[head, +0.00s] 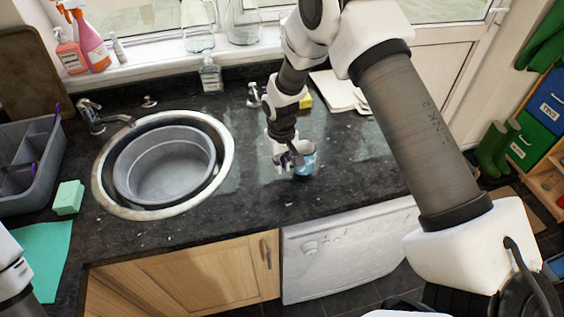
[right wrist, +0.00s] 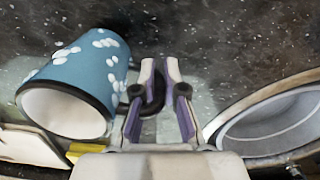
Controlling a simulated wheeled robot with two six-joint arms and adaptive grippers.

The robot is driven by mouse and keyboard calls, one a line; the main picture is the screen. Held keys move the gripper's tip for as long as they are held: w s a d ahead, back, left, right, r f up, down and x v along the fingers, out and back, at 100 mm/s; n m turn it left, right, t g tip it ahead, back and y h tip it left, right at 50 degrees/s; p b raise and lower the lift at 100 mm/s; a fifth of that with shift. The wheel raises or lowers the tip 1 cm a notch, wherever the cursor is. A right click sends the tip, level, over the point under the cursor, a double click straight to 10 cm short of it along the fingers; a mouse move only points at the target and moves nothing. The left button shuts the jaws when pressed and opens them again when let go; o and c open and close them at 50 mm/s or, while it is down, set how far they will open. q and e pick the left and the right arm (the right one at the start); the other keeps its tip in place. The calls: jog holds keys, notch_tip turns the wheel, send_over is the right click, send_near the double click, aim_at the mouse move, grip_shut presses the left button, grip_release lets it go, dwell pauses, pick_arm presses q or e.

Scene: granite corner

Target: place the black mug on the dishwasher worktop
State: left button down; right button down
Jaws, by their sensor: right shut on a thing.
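The only mug I see is blue with white spots, a black rim and a black handle; no all-black mug shows. The mug (head: 308,165) is over the dark speckled worktop (head: 350,185) above the white dishwasher (head: 350,250). My right gripper (head: 287,160) is at its left side. In the right wrist view, the mug (right wrist: 80,80) lies left of my right gripper (right wrist: 162,75), whose fingers are shut on the black handle (right wrist: 150,105). I cannot tell whether the mug's base touches the worktop. My left gripper is out of view.
A round sink with a grey basin (head: 165,165) is left of the mug. White boards (head: 340,92) and a yellow sponge (head: 305,99) lie behind it. A green sponge (head: 68,197) and a grey rack (head: 30,160) stand at far left. The worktop right of the mug is clear.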

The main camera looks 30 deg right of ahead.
jog(key=shift+f, duration=0.4)
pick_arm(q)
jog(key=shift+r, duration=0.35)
pick_arm(e)
jog(key=shift+f, duration=0.2)
jog(key=shift+f, duration=0.1)
jog(key=c, duration=1.2)
grip_release()
jog(key=shift+c, duration=0.2)
